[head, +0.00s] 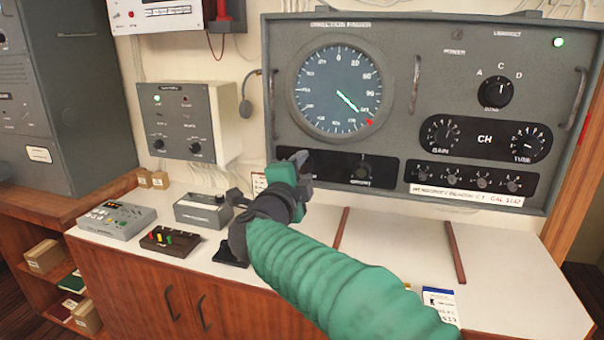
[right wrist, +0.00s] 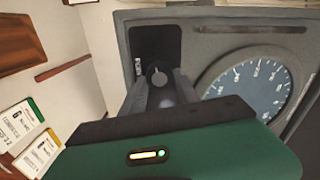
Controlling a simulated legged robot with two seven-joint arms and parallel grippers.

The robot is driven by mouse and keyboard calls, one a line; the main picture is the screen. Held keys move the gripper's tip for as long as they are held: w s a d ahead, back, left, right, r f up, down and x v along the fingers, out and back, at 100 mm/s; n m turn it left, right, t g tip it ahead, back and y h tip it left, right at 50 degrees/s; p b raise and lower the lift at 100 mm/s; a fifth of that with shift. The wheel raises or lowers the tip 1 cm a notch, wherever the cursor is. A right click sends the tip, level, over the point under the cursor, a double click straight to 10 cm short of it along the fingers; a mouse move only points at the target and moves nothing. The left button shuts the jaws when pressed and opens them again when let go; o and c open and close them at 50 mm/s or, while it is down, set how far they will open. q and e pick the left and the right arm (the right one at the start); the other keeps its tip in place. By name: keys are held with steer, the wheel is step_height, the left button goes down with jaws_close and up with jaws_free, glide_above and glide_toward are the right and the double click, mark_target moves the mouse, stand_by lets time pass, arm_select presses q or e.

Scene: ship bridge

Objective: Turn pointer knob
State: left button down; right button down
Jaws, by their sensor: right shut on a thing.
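The direction finder dial (head: 340,90) shows a green pointer line aimed at the lower right, close to a red mark (head: 369,122) on its rim. Part of the dial also shows in the right wrist view (right wrist: 250,92). My right gripper (head: 302,162) reaches the black strip (head: 335,162) below the dial. In the right wrist view my fingers (right wrist: 162,86) are shut on a small round knob (right wrist: 159,74) set in that strip. The gripper hides this knob in the head view. My left gripper is not in view.
Another knob (head: 364,168) sits on the same strip to the right. Panel handles (head: 416,84) stick out beside the dial. Small devices (head: 118,219) stand on the white counter at left. Cards (head: 440,303) lie at the front right, and the counter's right part is mostly clear.

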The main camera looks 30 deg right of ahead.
steer(key=shift+f, duration=0.1)
stand_by(0.3)
steer(key=c, duration=1.4)
jaws_free()
steer(key=o, duration=0.5)
steer(key=shift+w, duration=0.15)
steer(key=shift+c, duration=0.2)
steer(key=v, duration=1.7)
steer(key=shift+w, duration=0.1)
